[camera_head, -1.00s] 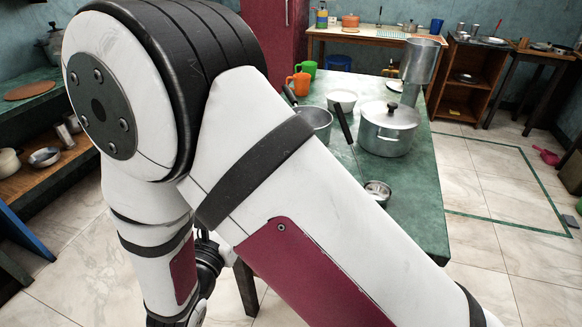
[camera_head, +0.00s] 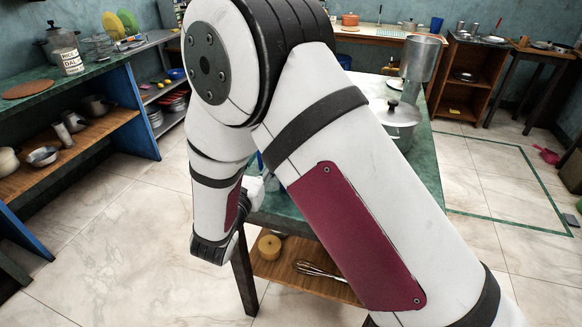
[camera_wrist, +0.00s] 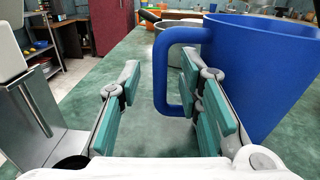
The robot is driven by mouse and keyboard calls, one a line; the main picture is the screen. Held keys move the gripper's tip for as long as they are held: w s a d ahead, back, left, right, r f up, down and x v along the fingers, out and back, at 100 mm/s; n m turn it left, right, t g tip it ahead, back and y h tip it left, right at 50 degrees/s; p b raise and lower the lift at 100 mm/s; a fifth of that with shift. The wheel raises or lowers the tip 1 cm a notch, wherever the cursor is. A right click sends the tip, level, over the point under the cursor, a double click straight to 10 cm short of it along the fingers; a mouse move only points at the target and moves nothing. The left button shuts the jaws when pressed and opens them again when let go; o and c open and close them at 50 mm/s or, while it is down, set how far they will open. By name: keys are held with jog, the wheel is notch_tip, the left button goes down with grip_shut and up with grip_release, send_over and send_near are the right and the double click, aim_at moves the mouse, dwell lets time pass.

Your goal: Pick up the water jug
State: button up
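The blue water jug (camera_wrist: 262,75) stands upright at the right of the wrist view, on the green tabletop, with its handle (camera_wrist: 161,82) towards the left. My gripper (camera_wrist: 160,71) is open, with its two teal-padded fingers apart. The handle appears in the gap between them. The left finger is outside the handle, and the right finger overlaps the handle opening and the jug's body. I cannot tell whether either finger touches the jug. In the head view my arm hides most of the gripper and the jug.
The green table (camera_head: 428,170) also holds a lidded metal pot (camera_head: 398,118) and a tall metal container (camera_head: 419,58). A grey metal object (camera_wrist: 40,105) is close at the left of the wrist view. A shelf (camera_head: 105,125) with cookware stands left. Tiled floor is clear between.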

grip_shut()
jog(key=shift+r, duration=0.1)
dwell(0.3)
